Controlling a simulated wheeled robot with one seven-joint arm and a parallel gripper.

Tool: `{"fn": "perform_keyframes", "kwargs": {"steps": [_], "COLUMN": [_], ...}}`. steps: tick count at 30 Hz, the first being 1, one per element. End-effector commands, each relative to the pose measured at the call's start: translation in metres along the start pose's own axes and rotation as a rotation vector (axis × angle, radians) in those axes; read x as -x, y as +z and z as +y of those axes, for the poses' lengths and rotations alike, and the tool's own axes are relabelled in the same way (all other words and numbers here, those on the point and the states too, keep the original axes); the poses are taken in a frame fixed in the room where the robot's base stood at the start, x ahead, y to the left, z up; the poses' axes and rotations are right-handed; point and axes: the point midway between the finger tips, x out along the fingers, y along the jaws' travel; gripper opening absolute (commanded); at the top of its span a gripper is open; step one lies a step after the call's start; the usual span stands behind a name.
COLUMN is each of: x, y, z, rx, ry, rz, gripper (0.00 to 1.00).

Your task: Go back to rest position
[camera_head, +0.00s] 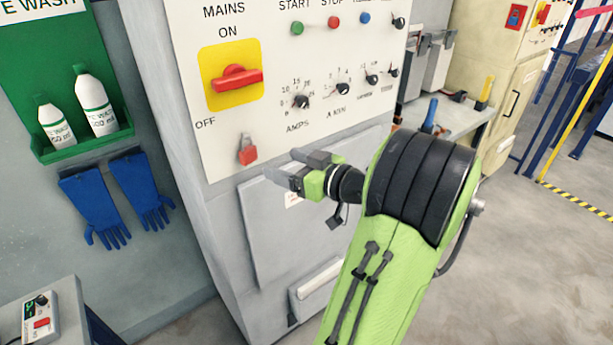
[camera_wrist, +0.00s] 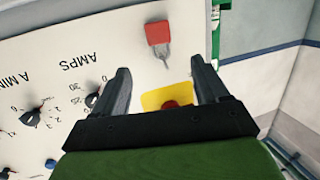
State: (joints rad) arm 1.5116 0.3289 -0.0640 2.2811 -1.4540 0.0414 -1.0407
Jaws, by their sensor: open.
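My gripper (camera_head: 281,165) is open and empty in front of the lower part of the control panel (camera_head: 215,140). A red padlock (camera_head: 248,155) with a grey shackle hangs on the panel below the mains switch, up and left of my fingertips. In the wrist view, which is turned over, the padlock (camera_wrist: 159,33) shows beyond the two spread fingers (camera_wrist: 160,63), apart from them. The red mains switch handle (camera_head: 237,79) lies about level on its yellow plate (camera_head: 215,98). Part of the plate also shows between the fingers in the wrist view (camera_wrist: 155,99).
Eyewash bottles (camera_head: 97,105) stand in a green holder (camera_head: 85,146) at left, above blue gloves (camera_head: 90,205). A small control box (camera_head: 40,318) is at lower left. A workbench (camera_head: 455,118) stands behind my arm. Open floor (camera_head: 540,270) lies at right.

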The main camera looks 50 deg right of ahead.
Motion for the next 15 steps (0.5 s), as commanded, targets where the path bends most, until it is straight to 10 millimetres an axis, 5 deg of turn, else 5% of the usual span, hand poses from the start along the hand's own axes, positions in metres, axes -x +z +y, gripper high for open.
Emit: {"fn": "perform_keyframes", "kwargs": {"steps": [9, 15], "x": [0.046, 0.057], "y": [-0.001, -0.001], "z": [0.001, -0.001], "rx": [-0.003, 0.0], "ry": [0.004, -0.002], "rz": [0.001, 0.0], "gripper": [0.74, 0.74]}}
